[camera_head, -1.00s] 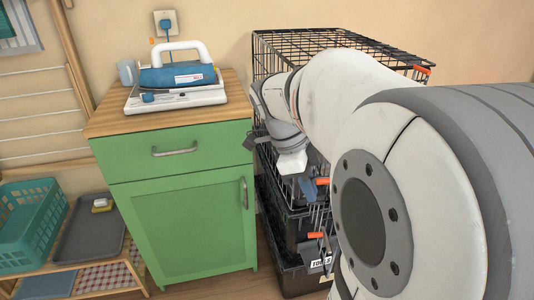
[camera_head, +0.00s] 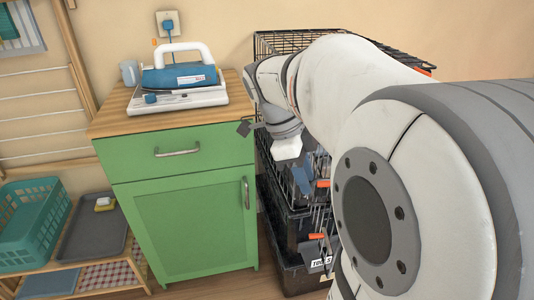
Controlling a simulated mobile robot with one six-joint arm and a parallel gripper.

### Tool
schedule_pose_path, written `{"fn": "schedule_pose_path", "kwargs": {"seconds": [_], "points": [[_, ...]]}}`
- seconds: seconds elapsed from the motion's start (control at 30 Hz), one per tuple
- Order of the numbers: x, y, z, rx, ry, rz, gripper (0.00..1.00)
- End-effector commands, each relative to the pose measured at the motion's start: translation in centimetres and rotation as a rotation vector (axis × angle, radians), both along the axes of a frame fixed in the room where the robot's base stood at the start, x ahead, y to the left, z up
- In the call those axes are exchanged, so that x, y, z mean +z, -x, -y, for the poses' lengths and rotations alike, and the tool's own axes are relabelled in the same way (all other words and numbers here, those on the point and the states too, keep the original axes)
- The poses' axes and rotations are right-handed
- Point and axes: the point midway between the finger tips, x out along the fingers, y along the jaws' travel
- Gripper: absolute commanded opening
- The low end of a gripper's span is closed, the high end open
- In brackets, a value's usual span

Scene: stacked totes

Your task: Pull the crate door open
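The black wire crate (camera_head: 290,40) stands right of the green cabinet, on top of stacked dark totes. My own arm covers most of its front, so the door and its edges are largely hidden. Orange latch pieces (camera_head: 322,184) show on the crate's front, below my wrist.
The green cabinet (camera_head: 190,210) stands close at the left, with a blue iron (camera_head: 180,76) on its wooden top. A labelled dark tote (camera_head: 300,275) sits under the crate. A low rack with a teal basket (camera_head: 35,225) and grey tray (camera_head: 95,227) is further left.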

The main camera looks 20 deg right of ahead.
Motion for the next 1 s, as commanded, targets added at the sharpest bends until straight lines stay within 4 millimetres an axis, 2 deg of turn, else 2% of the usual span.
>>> {"fn": "schedule_pose_path", "kwargs": {"seconds": [0.03, 0.1, 0.23, 0.8, 0.9, 1.0], "points": [[1.2, -0.3, -0.3, 0.001, 0.0, 0.001, 0.3], [2.1, -0.5, -0.6, 0.001, -0.001, 0.0, 0.3], [3.2, -0.7, -1.0, 0.0, -0.001, -0.001, 0.3], [3.7, -0.8, -1.1, 0.007, -0.003, -0.002, 0.3], [4.3, -0.7, -1.5, 0.077, -0.029, -0.006, 0.3], [5.4, -0.4, -2.5, 0.244, -0.085, -0.014, 0.3]]}}
